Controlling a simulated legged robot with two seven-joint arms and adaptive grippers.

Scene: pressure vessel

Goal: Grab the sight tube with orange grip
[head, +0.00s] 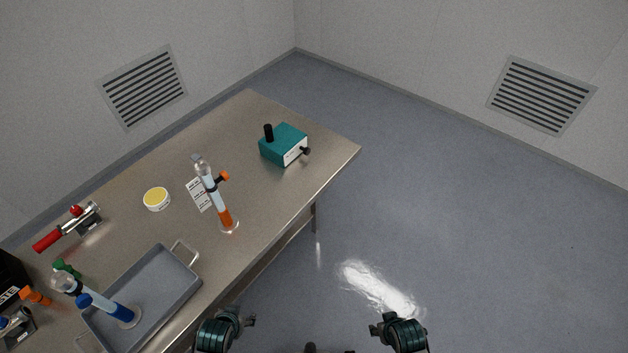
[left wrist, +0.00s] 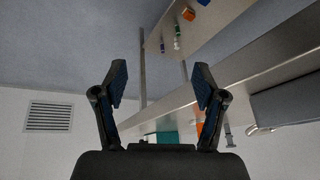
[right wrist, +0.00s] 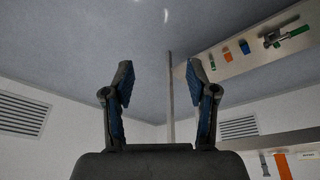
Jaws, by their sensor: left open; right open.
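The sight tube with orange grip (head: 208,181) stands on the table in the head view, a clear tube with an orange lower section, a round clear base and an orange knob near its top. My left gripper (head: 250,320) is open and empty, beyond the table's front edge, below and right of the orange-grip tube. It also shows open in the left wrist view (left wrist: 160,84). My right gripper (head: 376,328) is open and empty over the floor, farther right; the right wrist view shows its fingers apart (right wrist: 160,82).
The steel table (head: 250,120) also holds a teal box (head: 284,144) with black knobs, a yellow-topped round tub (head: 157,199), a white label card (head: 199,194), a red-handled valve (head: 68,227) and the grey tray (head: 160,280). The floor at right is clear.

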